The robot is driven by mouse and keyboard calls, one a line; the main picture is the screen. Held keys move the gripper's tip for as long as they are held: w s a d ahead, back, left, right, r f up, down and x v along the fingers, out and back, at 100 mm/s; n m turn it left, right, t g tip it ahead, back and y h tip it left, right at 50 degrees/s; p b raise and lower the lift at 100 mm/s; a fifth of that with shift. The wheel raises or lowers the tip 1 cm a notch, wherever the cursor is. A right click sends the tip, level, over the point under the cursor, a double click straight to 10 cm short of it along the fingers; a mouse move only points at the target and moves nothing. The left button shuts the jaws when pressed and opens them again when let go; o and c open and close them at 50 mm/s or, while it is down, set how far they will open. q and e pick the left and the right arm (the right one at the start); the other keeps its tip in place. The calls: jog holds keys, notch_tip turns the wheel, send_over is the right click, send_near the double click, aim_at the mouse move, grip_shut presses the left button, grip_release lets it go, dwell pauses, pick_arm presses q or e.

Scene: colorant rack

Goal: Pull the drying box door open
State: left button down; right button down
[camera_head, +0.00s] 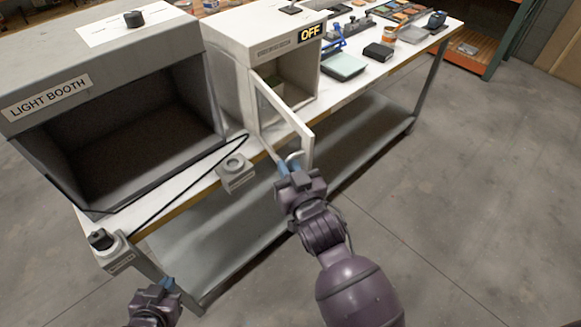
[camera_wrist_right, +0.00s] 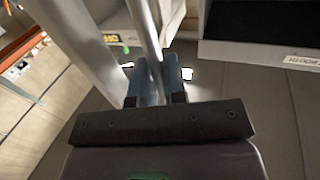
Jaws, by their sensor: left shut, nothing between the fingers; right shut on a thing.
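The drying box (camera_head: 262,42) is a pale box with an "OFF" display, standing on the bench to the right of the light booth. Its framed door (camera_head: 285,115) stands partly open, swung out past the bench's front edge. My right gripper (camera_head: 288,165) is shut on the door's handle (camera_head: 296,158) at the door's free edge. In the right wrist view, the blue fingers of the right gripper (camera_wrist_right: 158,78) close around the handle bar (camera_wrist_right: 148,30), beside the door frame (camera_wrist_right: 85,40). My left gripper (camera_head: 168,284) is shut and empty, low in front of the bench's left end.
The light booth (camera_head: 110,62) fills the bench's left side. A small white block with a round socket (camera_head: 236,176) and a black cable lie near the front edge. A scale (camera_head: 343,66) and small items stand further right. The floor in front (camera_head: 450,200) is clear.

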jog(key=shift+s+a, duration=0.1)
jog(key=shift+a, duration=0.1)
dwell(0.6)
jog(key=c, duration=1.2)
grip_release()
jog(key=b+v, duration=0.1)
jog(key=v, duration=1)
jog(key=shift+a, duration=0.15)
jog(key=s+d+f+m+g+h+b, duration=0.1)
jog(key=s+d+f+g+h, duration=0.1)
jog(key=d+f, duration=0.8)
jog(key=s+d+f+m+g+h+b, duration=0.1)
jog(key=s+d+f+h, duration=0.4)
jog(key=d+f, duration=0.5)
jog(key=s+d+m+g, duration=0.1)
jog(key=d+g, duration=0.1)
jog(key=d, duration=0.1)
jog(key=shift+s+d, duration=0.35)
jog(key=shift+s, duration=0.05)
